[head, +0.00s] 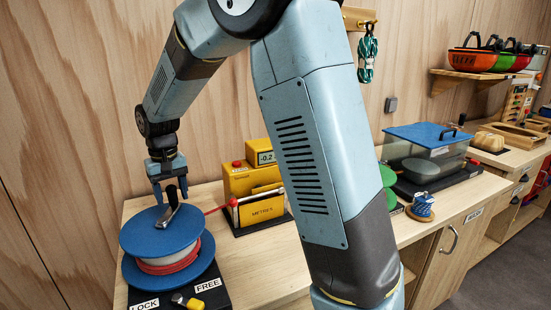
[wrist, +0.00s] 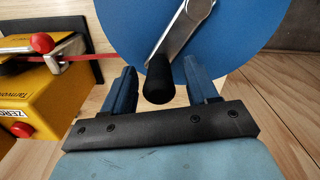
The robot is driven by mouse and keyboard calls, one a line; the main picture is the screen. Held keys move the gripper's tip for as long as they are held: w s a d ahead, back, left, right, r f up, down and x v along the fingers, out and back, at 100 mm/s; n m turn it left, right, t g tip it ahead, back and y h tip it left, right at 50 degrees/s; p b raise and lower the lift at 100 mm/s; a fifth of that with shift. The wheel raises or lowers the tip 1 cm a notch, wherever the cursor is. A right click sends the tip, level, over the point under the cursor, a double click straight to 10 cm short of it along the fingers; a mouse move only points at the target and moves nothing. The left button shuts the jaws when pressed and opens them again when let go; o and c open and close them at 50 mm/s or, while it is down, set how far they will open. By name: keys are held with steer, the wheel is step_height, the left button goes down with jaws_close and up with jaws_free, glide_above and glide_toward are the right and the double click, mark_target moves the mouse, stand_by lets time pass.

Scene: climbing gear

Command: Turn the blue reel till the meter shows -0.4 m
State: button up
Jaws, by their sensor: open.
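The blue reel (head: 160,236) stands on a black base at the left of the bench, with red and white line wound between its discs. Its top disc (wrist: 225,30) fills much of the wrist view. A metal crank (wrist: 183,25) with a black knob (wrist: 159,80) sits on the disc. My gripper (head: 170,192) is over the reel, pointing down. In the wrist view my gripper (wrist: 163,85) is open, with one finger on each side of the knob and gaps between. The yellow meter (head: 265,157) reads about -0.2; later digits are unclear.
The yellow meter box (head: 250,180) stands right of the reel, with a red line running to it. The base has LOCK and FREE labels and a yellow lever (head: 188,301). A blue-lidded clear box (head: 425,150) stands farther right.

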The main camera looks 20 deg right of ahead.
mark_target(170, 185)
steer(key=shift+r, duration=0.1)
step_height(170, 185, up, 13)
steer(key=s+d+r+t, duration=0.1)
steer(key=s+d+r, duration=0.35)
steer(key=d, duration=0.35)
steer(key=s+d+f+m+t, duration=0.1)
steer(key=s+d+f+t, duration=0.1)
steer(key=s+d, duration=0.6)
steer(key=s+d+f+m+t, duration=0.2)
steer(key=s+d, duration=0.6)
steer(key=s, duration=0.6)
steer(key=shift+f+t, duration=0.3)
steer(key=shift+f, duration=0.1)
stand_by(0.6)
